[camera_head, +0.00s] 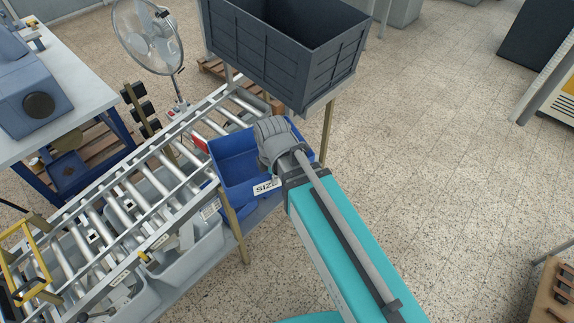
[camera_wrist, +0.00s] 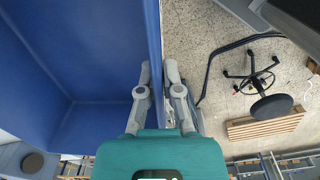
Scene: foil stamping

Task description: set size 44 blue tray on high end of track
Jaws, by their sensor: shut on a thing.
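A deep blue tray (camera_head: 224,153) with a white label (camera_head: 265,187) reading "SIZE" is at the right side of the roller track (camera_head: 113,205). The number on the label is hidden by my arm. In the wrist view the blue tray (camera_wrist: 95,55) fills the left side, and its thin wall runs between the fingers of my gripper (camera_wrist: 158,73). My gripper is shut on that wall. In the head view my wrist covers the fingertips and the tray's right part. I cannot tell whether the tray touches the rollers.
A large dark grey crate (camera_head: 283,50) stands just behind the tray, and a fan (camera_head: 148,38) stands beyond the track. Grey bins (camera_head: 187,245) sit under the rollers. A workbench (camera_head: 70,103) is at left. The floor at right is mostly clear.

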